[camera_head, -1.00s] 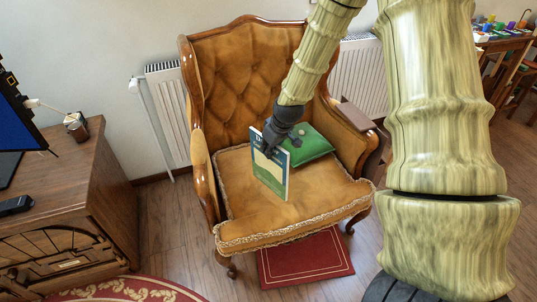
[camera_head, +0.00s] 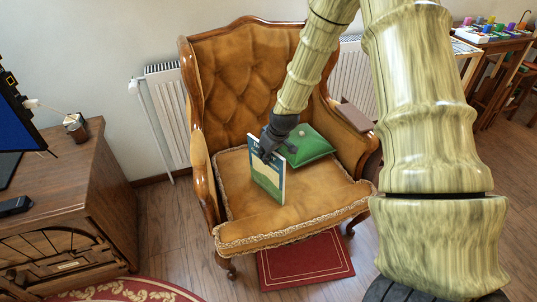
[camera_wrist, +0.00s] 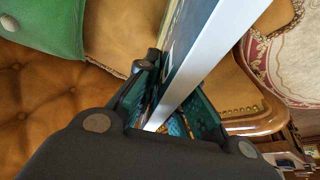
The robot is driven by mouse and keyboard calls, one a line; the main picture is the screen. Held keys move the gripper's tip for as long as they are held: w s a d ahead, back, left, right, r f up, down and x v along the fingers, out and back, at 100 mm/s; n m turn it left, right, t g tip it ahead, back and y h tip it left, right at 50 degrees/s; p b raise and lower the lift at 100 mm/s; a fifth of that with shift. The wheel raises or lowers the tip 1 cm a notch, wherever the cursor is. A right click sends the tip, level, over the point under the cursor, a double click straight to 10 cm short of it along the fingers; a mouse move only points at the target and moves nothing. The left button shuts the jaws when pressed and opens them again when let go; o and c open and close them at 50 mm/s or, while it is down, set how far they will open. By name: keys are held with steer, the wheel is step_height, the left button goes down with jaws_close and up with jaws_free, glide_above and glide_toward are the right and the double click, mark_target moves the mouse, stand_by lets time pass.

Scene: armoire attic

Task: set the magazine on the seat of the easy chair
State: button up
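The magazine (camera_head: 267,180) has a green and blue cover and stands upright, edge down, at the seat (camera_head: 300,200) of the tan easy chair (camera_head: 240,90). I cannot tell whether its lower edge touches the seat. My gripper (camera_head: 266,152) is shut on the magazine's upper edge. In the wrist view the magazine (camera_wrist: 205,60) runs between the two fingers of my gripper (camera_wrist: 165,105). The gripper hides part of its upper edge.
The chair's wooden arms stand on both sides. A red mat (camera_head: 305,262) lies on the floor under the front. A wooden cabinet (camera_head: 75,180) stands at the left.

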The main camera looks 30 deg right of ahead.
steer(key=o, duration=0.4)
steer(key=p+v, duration=0.1)
steer(key=v, duration=1.1)
steer(key=shift+r, duration=0.2)
